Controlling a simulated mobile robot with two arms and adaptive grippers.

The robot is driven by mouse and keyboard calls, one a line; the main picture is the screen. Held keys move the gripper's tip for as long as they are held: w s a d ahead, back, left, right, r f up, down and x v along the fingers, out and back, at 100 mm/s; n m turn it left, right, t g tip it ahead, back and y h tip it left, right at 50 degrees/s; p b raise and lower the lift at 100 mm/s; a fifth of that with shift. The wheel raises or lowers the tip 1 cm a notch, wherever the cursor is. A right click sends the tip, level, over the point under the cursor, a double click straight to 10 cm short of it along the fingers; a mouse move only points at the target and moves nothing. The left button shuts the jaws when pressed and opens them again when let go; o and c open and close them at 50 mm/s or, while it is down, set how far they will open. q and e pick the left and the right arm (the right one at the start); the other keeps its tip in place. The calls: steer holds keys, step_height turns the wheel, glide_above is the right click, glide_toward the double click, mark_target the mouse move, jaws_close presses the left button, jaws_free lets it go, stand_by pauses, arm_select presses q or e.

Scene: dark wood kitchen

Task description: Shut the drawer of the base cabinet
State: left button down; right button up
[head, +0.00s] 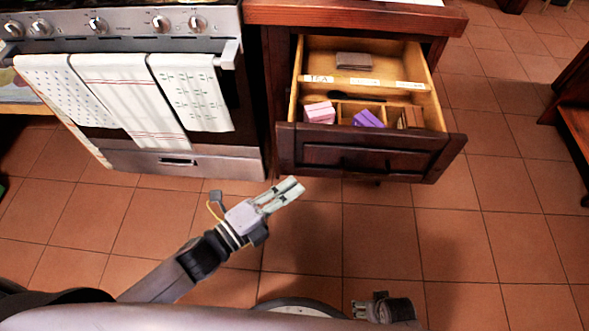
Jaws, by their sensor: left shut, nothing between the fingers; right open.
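The drawer (363,158) of the base cabinet (345,14) is pulled well out toward me, with its dark wood front facing me. Inside it are a pink packet (320,112), a purple packet (368,119), a brown item (411,117) and a grey-brown packet (354,59), among dividers with white labels. My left gripper (292,190) is shut and empty, in front of and below the left end of the drawer front, and looks apart from it. My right gripper (366,308) shows only in part at the bottom edge; its fingers are hard to make out.
A steel oven (180,163) with knobs and hanging towels (125,95) stands left of the cabinet. The tiled floor (480,235) is clear in front and to the right. A dark wood piece of furniture (575,110) stands at the right edge.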

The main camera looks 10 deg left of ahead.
mark_target(313, 158)
arm_select(q)
steer(key=w, duration=0.5)
steer(key=shift+d, duration=0.35)
arm_select(e)
steer(key=shift+w+r, duration=0.25)
steer(key=shift+r, duration=0.05)
